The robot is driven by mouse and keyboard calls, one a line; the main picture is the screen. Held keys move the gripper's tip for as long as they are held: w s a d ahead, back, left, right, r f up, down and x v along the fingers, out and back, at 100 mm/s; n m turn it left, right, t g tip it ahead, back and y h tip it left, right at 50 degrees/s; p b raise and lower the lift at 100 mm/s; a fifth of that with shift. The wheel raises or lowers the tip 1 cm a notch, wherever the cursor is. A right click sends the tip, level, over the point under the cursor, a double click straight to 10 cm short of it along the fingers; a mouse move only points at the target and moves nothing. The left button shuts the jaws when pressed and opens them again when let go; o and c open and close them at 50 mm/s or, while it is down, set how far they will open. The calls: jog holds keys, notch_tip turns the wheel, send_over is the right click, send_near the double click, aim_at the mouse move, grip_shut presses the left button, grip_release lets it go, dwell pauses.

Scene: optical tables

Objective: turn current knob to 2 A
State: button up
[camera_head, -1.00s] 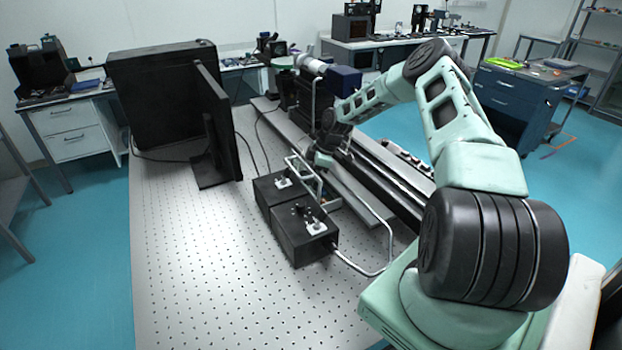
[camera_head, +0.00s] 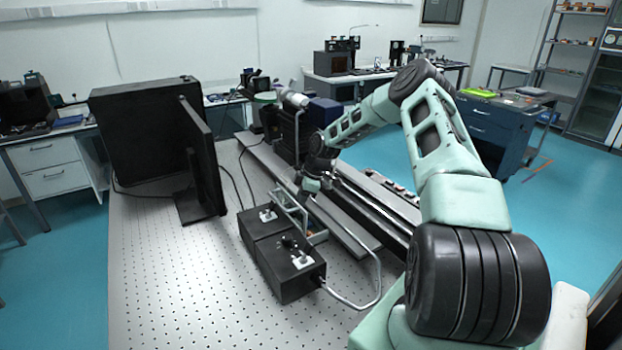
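Two black boxes stand end to end on the perforated optical table (camera_head: 170,290). The nearer box (camera_head: 285,285) has a pale plate and small dark controls on its top. The farther box (camera_head: 248,232) also has a pale plate with a small dark control. Which control is the current knob, and its setting, are too small to tell. My gripper (camera_head: 311,185) is beyond and to the right of the boxes, near the metal tube frame and apart from the controls. Its fingers are too small and dark to show whether they are open.
A metal tube frame (camera_head: 378,285) curves along the right side of the boxes. A long rail (camera_head: 375,205) runs behind it to the right. A black monitor (camera_head: 203,150) stands at the left. The table's near left part is clear.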

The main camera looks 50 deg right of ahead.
jog(key=b+v, duration=0.3)
jog(key=v, duration=1.1)
jog(key=shift+s+r, duration=0.2)
jog(key=shift+r, duration=0.1)
